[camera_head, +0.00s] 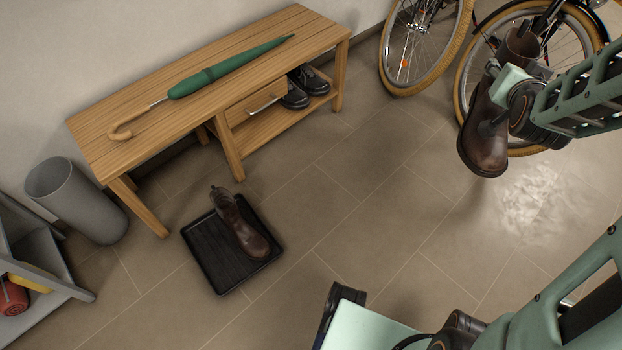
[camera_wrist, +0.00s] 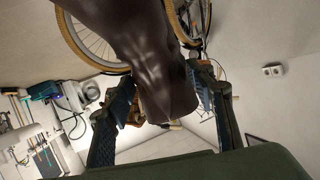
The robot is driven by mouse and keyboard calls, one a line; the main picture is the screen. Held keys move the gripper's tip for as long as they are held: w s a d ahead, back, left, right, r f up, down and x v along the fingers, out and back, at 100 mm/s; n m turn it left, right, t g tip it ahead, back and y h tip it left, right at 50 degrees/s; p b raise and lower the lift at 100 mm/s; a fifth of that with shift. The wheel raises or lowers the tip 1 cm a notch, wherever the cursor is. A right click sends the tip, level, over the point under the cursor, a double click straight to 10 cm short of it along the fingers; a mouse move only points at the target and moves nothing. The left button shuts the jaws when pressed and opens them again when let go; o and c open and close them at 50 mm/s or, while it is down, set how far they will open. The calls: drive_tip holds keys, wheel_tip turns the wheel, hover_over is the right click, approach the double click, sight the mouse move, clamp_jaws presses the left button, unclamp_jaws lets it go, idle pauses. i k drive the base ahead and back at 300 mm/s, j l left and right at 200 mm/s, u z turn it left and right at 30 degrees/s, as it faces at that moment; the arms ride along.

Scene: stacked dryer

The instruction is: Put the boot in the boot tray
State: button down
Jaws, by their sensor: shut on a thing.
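A dark brown boot (camera_head: 484,132) hangs toe down from my gripper (camera_head: 499,88) at the upper right of the head view, above the floor in front of a bicycle. In the wrist view the boot (camera_wrist: 140,50) fills the upper middle, between the two fingers of my gripper (camera_wrist: 160,112), which is shut on it. The black boot tray (camera_head: 208,262) lies on the floor at the lower left of the head view. A second brown boot (camera_head: 240,228) stands in the tray's right part. The tray's left part is bare.
A wooden bench (camera_head: 150,92) with a green umbrella (camera_head: 222,70) on top and black shoes (camera_head: 296,92) on its shelf stands behind the tray. A grey bin (camera_head: 76,202) and a grey shelf unit (camera_head: 40,262) stand left. Bicycles (camera_head: 420,45) lean at the back right. Mid-floor is clear.

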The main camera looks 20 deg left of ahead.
sight(216, 251)
drive_tip(key=k+j, duration=0.1)
drive_tip(key=k, duration=0.4)
drive_tip(key=k+j+z, duration=0.15)
drive_tip(key=k, duration=0.35)
